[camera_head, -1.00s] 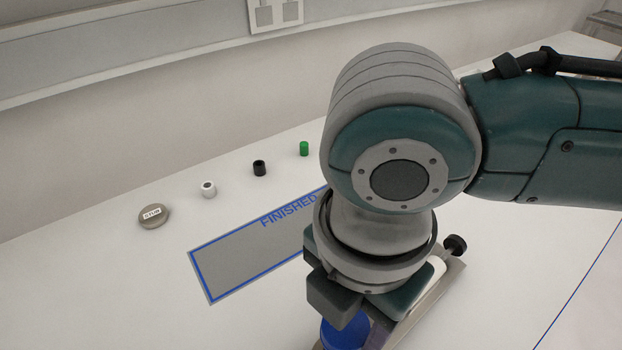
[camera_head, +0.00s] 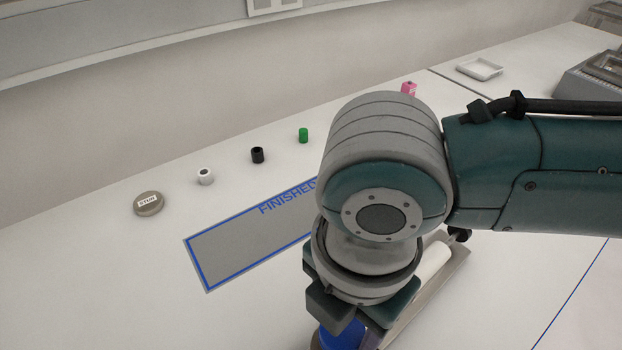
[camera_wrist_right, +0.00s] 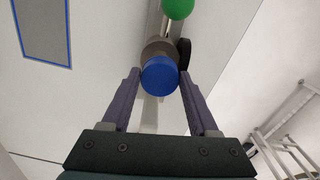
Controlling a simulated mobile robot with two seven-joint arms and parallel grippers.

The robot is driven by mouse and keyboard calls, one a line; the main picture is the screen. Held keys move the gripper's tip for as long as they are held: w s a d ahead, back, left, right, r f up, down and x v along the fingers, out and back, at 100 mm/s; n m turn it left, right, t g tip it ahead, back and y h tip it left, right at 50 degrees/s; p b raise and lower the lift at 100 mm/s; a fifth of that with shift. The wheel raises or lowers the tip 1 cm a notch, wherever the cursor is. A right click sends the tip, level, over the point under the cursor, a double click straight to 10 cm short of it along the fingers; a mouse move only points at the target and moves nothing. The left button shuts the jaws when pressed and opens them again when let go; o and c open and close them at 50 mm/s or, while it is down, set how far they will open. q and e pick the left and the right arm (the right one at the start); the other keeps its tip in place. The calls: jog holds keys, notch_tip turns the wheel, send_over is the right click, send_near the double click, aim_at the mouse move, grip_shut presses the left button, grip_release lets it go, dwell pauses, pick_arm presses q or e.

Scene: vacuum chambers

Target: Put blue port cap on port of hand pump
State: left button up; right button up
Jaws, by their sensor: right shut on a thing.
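In the head view, my right gripper (camera_head: 345,305) points down over the hand pump, and its fingers are mostly hidden. The blue port cap (camera_head: 342,335) shows below it at the bottom edge. The hand pump shows its pale base (camera_head: 432,290), a white cylinder (camera_head: 432,262) and a black knob (camera_head: 458,234); my arm hides the rest. In the right wrist view, my gripper (camera_wrist_right: 160,78) is shut on the blue cap (camera_wrist_right: 160,76). A grey-brown round part (camera_wrist_right: 158,48) of the pump lies right behind the cap; whether they touch I cannot tell. My left gripper is not in view.
A round grey tin (camera_head: 148,203), white cap (camera_head: 205,177), black cap (camera_head: 257,155) and green cap (camera_head: 303,135) stand in a row. The blue-bordered FINISHED area (camera_head: 240,250) is empty where visible. A pink object (camera_head: 409,88) and white tray (camera_head: 480,69) are farther back.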

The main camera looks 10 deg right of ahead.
jog(key=shift+f+b, duration=0.85)
jog(key=shift+f, duration=0.7)
jog(key=o, duration=1.4)
jog(key=shift+r, duration=0.1)
notch_tip(320, 180, up, 8)
jog(key=shift+r+p, duration=0.25)
jog(key=shift+p, duration=0.45)
jog(key=shift+r, duration=0.65)
